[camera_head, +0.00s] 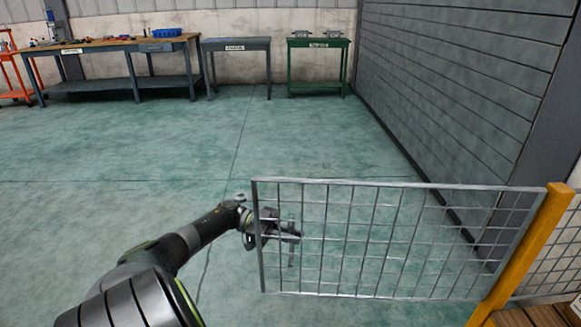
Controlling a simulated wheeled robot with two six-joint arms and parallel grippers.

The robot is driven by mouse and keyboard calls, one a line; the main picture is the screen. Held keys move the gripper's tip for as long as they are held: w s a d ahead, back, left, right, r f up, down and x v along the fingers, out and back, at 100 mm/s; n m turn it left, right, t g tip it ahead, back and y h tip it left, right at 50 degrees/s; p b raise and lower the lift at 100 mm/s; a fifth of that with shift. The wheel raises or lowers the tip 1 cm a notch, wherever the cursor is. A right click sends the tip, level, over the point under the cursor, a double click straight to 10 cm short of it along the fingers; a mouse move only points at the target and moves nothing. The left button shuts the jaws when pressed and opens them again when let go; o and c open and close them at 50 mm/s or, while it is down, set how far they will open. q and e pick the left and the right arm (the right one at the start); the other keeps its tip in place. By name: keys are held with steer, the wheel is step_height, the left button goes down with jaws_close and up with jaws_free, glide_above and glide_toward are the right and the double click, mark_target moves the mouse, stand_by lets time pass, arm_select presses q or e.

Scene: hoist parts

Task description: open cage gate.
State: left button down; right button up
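The cage gate (365,239) is a grey wire-mesh panel in a light metal frame at the lower right. Its right end meets a yellow post (525,255), and its left edge stands free of any post in view. A short upright bar (291,250), perhaps a handle, shows near that left edge. My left gripper (288,234) is at the gate's left end, its fingers overlapping the mesh and reaching the bar. The mesh and small size hide whether the fingers are closed on the bar. My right gripper is not in view.
More mesh fence (557,255) continues right of the post, above wooden slats (535,316). A grey panelled wall (455,80) runs along the right. A workbench (110,46), a grey table (236,45) and a green table (318,44) stand far back. The green floor between is clear.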

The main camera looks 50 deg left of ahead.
arm_select(q)
steer(key=c, duration=1.6)
jaws_free()
steer(key=shift+f, duration=0.1)
steer(key=shift+o, duration=0.2)
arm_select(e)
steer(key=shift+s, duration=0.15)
